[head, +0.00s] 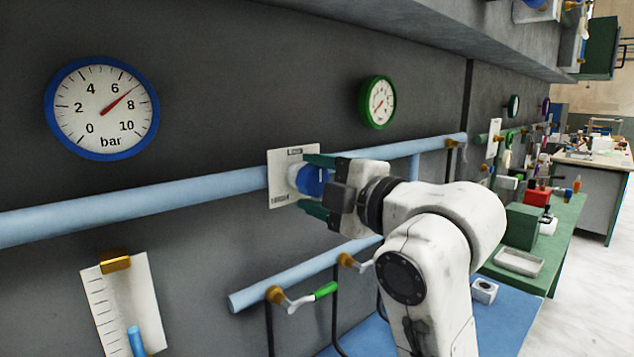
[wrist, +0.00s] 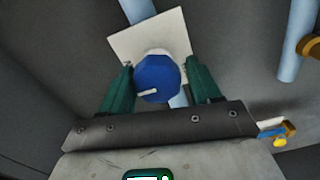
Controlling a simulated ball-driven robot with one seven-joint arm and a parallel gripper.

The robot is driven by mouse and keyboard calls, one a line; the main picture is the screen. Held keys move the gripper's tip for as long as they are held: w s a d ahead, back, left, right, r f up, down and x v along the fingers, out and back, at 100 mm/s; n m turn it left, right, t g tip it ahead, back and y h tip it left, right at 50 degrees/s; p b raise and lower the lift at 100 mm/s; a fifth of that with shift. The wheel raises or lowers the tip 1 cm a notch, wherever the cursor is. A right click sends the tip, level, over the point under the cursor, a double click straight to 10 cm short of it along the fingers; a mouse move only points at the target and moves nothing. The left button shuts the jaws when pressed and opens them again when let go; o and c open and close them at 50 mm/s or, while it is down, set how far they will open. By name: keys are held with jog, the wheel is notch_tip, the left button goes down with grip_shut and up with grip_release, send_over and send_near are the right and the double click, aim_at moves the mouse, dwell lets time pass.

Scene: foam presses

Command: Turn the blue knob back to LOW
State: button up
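The blue knob (head: 313,180) sits on a white plate (head: 280,183) fixed over the light blue pipe on the wall. The print on the plate is too small to read. In the wrist view, the knob (wrist: 157,78) has a white pointer mark that lies toward its lower left. My gripper (head: 304,182) is at the knob, with one green finger above it and one below. In the wrist view, the fingers of my gripper (wrist: 159,66) stand on either side of the knob, with small gaps visible. The gripper appears open around the knob.
A blue-rimmed bar gauge (head: 102,109) at the left reads about 7. A green-rimmed gauge (head: 378,102) hangs to the right, above my arm. A lower pipe with a green-handled valve (head: 326,290) runs below. A blue bench top (head: 510,315) lies under my arm.

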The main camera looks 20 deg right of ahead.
jog(key=shift+o, duration=1)
jog(key=shift+r, duration=0.1)
jog(key=shift+s, duration=0.1)
jog(key=b+v, duration=0.8)
jog(key=v, duration=0.2)
jog(key=shift+s+b, duration=0.25)
jog(key=shift+b, duration=0.05)
jog(key=shift+d, duration=0.15)
